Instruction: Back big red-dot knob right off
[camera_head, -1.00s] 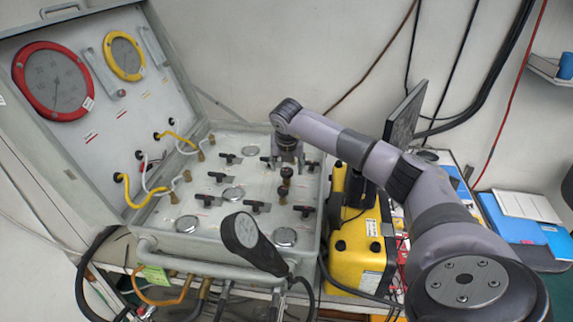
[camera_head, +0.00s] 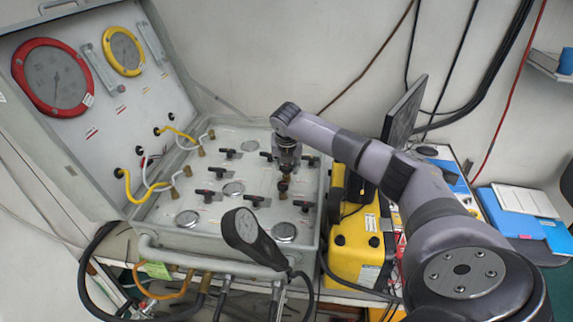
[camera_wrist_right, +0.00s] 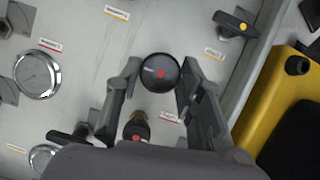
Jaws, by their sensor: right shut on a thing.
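A round black knob with a red dot (camera_wrist_right: 160,72) stands between the two fingers of my right gripper (camera_wrist_right: 156,80) in the right wrist view. The fingers are shut on its sides. In the head view my right gripper (camera_head: 287,160) points down over the right part of the panel (camera_head: 215,190) and hides this knob. A second, brass-bodied knob with a red dot (camera_wrist_right: 137,128) stands just nearer to me and shows below the gripper in the head view (camera_head: 283,187). My left gripper is not in view.
Several black T-handles (camera_head: 254,200) and round gauges (camera_head: 284,232) surround the knobs. A yellow case (camera_head: 358,248) stands close to the panel's right side. The open lid (camera_head: 110,100) is at the left.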

